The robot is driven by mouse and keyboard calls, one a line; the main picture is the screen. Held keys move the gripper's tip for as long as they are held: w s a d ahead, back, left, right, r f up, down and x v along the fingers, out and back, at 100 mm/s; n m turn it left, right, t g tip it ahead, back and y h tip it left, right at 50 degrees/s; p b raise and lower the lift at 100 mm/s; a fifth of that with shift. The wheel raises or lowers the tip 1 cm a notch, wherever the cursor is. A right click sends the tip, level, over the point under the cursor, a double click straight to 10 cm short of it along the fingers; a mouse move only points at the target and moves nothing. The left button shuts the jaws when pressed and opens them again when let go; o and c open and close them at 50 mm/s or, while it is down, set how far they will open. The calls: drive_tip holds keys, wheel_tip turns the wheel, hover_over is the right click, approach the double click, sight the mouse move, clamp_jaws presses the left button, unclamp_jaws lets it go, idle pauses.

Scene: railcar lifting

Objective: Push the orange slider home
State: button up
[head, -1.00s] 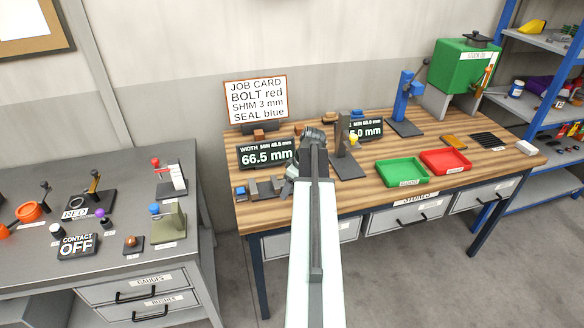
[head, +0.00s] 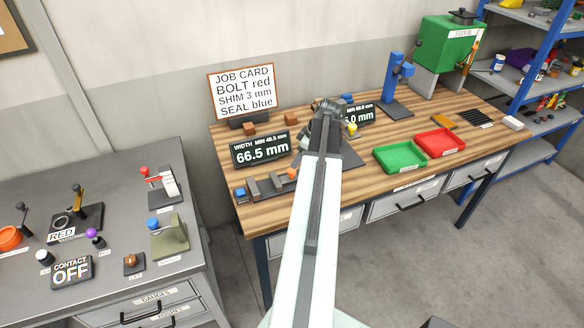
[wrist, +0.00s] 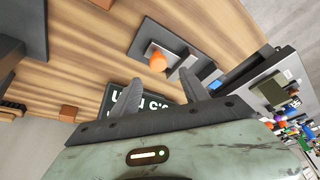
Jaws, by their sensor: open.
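The orange slider (head: 292,173) shows at the right end of a low dark grey fixture (head: 265,187) near the front left of the wooden bench. In the wrist view the orange end (wrist: 157,62) sits by a grey block on a dark base, a little beyond my fingertips. My gripper (wrist: 164,80) is open, its two fingers apart with nothing between them. In the head view my arm covers most of the gripper, which is above the bench to the right of the fixture. I cannot tell how far in the slider is.
A width display reading 66.5 mm (head: 261,149) stands behind the fixture. A job card (head: 242,91) is at the back. A dark stand is partly hidden behind my arm. Green (head: 399,157) and red (head: 440,142) trays lie to the right. A grey bench stands at left.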

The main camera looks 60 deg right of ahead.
sight(292, 170)
drive_tip(key=b+x, duration=0.6)
drive_tip(key=x, duration=0.1)
drive_tip(key=shift+d+f+b, duration=0.15)
drive_tip(key=shift+f+b, duration=0.15)
drive_tip(key=shift+f, duration=0.1)
drive_tip(key=shift+r, duration=0.15)
drive_tip(key=shift+c, duration=0.3)
clamp_jaws()
idle(0.5)
